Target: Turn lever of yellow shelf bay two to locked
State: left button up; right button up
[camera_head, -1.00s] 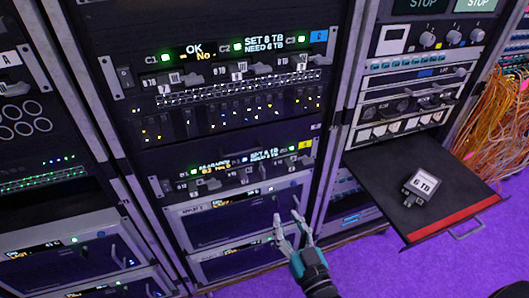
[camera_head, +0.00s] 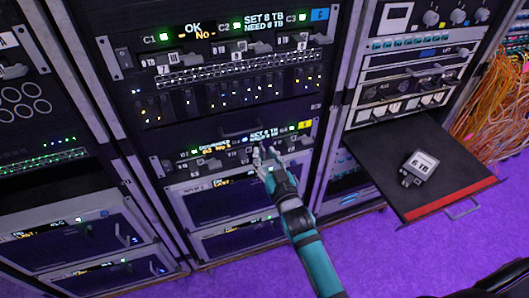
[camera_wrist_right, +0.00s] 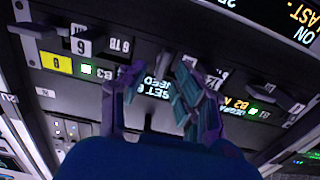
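The yellow shelf (camera_head: 222,165) is the lower dark shelf in the middle rack, marked by a yellow tag (camera_head: 305,125); the tag also shows in the right wrist view (camera_wrist_right: 56,63). It has small displays, green lights and a row of bays with levers. My right gripper (camera_head: 262,156) reaches up to the middle of this shelf and covers part of bay two. In the right wrist view, its fingers (camera_wrist_right: 158,98) are apart, on either side of a grey lever (camera_wrist_right: 152,82). I cannot tell whether they touch it. My left gripper is out of view.
Above is a similar shelf with a blue tag (camera_head: 320,14). Drive units with handles (camera_head: 222,200) are below. At right, a pulled-out tray (camera_head: 390,178) with a red front edge holds a 6 TB module (camera_head: 423,163). Orange cables (camera_head: 490,110) hang beyond it.

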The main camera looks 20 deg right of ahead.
jog(key=shift+w, duration=0.75)
grip_shut()
